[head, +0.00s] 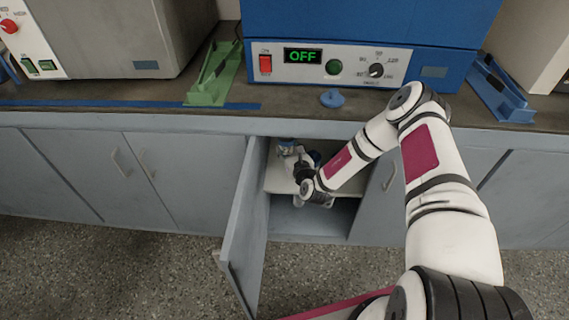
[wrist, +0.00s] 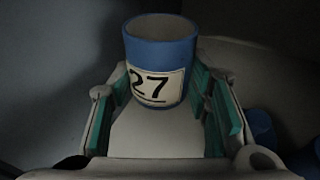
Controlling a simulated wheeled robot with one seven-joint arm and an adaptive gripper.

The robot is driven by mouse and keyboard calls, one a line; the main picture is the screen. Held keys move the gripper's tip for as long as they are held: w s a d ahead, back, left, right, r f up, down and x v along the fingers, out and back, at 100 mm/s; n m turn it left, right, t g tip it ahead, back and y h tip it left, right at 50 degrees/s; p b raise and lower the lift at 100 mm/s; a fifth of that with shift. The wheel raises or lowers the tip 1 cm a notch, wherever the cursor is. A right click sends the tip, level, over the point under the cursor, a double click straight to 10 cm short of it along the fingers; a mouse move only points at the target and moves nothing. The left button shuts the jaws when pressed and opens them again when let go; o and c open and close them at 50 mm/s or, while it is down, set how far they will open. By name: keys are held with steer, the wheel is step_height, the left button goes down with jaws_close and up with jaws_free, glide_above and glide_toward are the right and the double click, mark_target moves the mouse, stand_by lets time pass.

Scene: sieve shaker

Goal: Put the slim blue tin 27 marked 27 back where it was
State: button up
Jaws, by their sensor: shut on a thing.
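The slim blue tin 27 (wrist: 160,52) stands upright between the fingers of my gripper (wrist: 165,95) in the wrist view. Its white label with a black 27 faces the camera, and its top rim shows. The gripper is shut on it. In the head view my gripper (head: 297,163) reaches into the open cabinet, over the pale shelf (head: 277,183). A small blue part of the tin (head: 287,149) shows at the gripper's far end. Whether the tin touches the shelf cannot be told.
Other blue things (wrist: 258,125) stand to the right of the gripper in the wrist view. The open cabinet door (head: 247,215) stands left of my arm. Above is the counter (head: 150,93) with a blue machine (head: 350,40) reading OFF. A small blue lid-like piece (head: 332,98) lies before it.

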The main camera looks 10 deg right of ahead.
step_height(320, 180, down, 10)
steer(key=b, duration=0.3)
steer(key=shift+r, duration=0.25)
steer(key=shift+f, duration=0.2)
steer(key=o, duration=1.2)
